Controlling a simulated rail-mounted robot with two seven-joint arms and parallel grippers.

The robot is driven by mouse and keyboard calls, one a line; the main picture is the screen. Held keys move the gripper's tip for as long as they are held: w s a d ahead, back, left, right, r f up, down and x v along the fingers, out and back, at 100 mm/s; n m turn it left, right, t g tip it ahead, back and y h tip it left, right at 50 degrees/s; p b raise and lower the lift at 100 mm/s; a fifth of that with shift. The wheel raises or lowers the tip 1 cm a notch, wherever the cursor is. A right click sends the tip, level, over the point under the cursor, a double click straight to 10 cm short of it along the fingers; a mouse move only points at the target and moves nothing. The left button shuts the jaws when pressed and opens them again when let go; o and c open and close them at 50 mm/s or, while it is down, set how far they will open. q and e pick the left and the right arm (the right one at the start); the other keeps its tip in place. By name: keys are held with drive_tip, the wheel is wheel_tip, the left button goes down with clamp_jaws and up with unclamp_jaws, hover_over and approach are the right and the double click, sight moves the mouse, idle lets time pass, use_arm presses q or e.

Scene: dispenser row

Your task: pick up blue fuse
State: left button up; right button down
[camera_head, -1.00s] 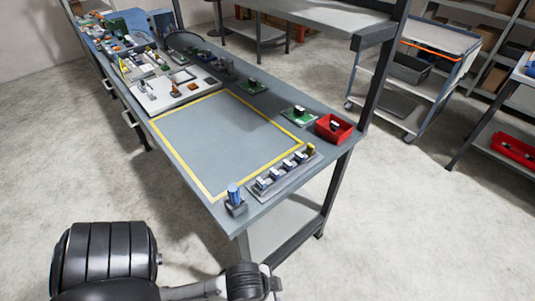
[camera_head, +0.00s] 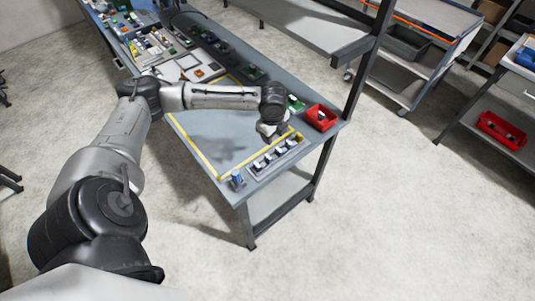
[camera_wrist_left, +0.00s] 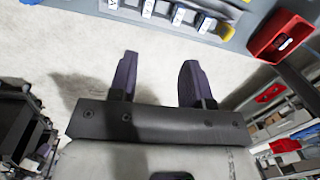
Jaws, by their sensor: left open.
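A blue cylinder (camera_head: 237,176), which looks like the blue fuse, stands upright in a small grey holder at the near corner of the workbench. A grey dispenser row (camera_head: 262,170) of several dark blocks with pale tops lies to its right; the row also shows at the top of the left wrist view (camera_wrist_left: 212,34). My left gripper (camera_wrist_left: 158,72) is open, with nothing between its two dark fingers. In the head view it hangs by the far side of the row, to the right of and apart from the blue cylinder.
A red bin (camera_head: 321,117) stands at the right end of the workbench. The yellow-outlined area (camera_head: 205,135) is clear under my left forearm. A rack upright (camera_head: 362,80) rises behind the bin. Boards and small parts fill the far left end.

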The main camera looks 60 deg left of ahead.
use_arm(q)
drive_tip(key=m, duration=0.1)
drive_tip(key=h, duration=0.1)
hover_over(269, 158)
drive_tip(key=shift+g, duration=0.4)
drive_tip(key=f, duration=0.9)
drive_tip(key=shift+d, duration=0.25)
drive_tip(key=shift+a+f, duration=0.2)
drive_tip(key=shift+f, duration=2.5)
drive_tip(key=shift+c, duration=0.3)
clamp_jaws()
